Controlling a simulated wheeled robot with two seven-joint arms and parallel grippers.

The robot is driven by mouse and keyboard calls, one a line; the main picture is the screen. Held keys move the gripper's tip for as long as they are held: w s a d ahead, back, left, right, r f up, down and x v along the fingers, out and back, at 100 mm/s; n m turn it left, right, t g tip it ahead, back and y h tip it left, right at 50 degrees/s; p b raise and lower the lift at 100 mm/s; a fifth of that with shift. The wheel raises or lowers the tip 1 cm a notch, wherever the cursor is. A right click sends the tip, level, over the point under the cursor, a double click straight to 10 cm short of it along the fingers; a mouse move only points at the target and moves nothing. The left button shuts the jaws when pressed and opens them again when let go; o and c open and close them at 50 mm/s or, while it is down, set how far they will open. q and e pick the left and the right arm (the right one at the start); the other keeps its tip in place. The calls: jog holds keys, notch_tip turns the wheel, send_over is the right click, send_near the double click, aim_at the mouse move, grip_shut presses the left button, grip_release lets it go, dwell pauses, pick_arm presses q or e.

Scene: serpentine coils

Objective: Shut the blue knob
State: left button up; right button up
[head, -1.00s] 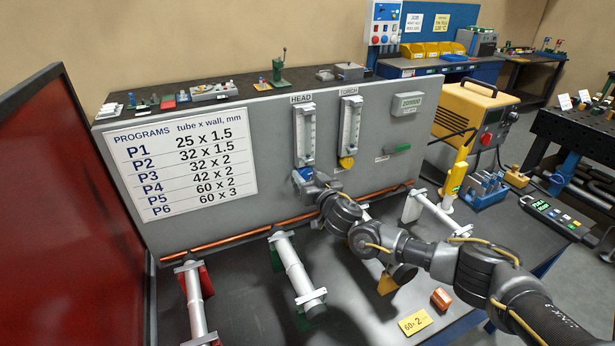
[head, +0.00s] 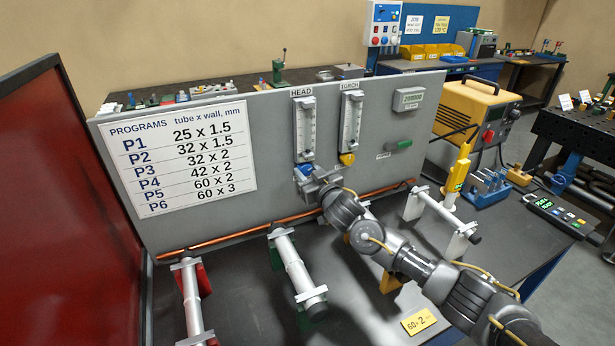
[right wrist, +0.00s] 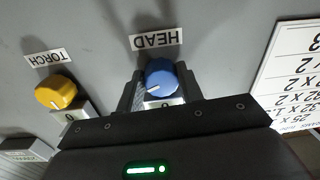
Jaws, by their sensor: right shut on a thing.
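The blue knob (head: 306,170) sits on the grey panel below the left flowmeter tube, which is labelled HEAD. In the right wrist view the blue knob (right wrist: 162,79) has a white pointer mark and a HEAD label beside it. My right gripper (head: 313,178) is at the knob; its two dark fingers (right wrist: 160,88) stand on either side of it, shut on it. A small scale plate by the knob is partly hidden by the gripper. My left gripper is not in view.
A yellow knob (head: 347,159) under the TORCH tube is close on the right. A copper pipe (head: 240,233) runs along the panel's foot. White tubes on stands (head: 292,265) are on the bench below. A yellow card (head: 418,322) lies in front.

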jog(key=shift+n+b, duration=0.6)
jog(key=shift+n, duration=1.5)
jog(key=o, duration=1)
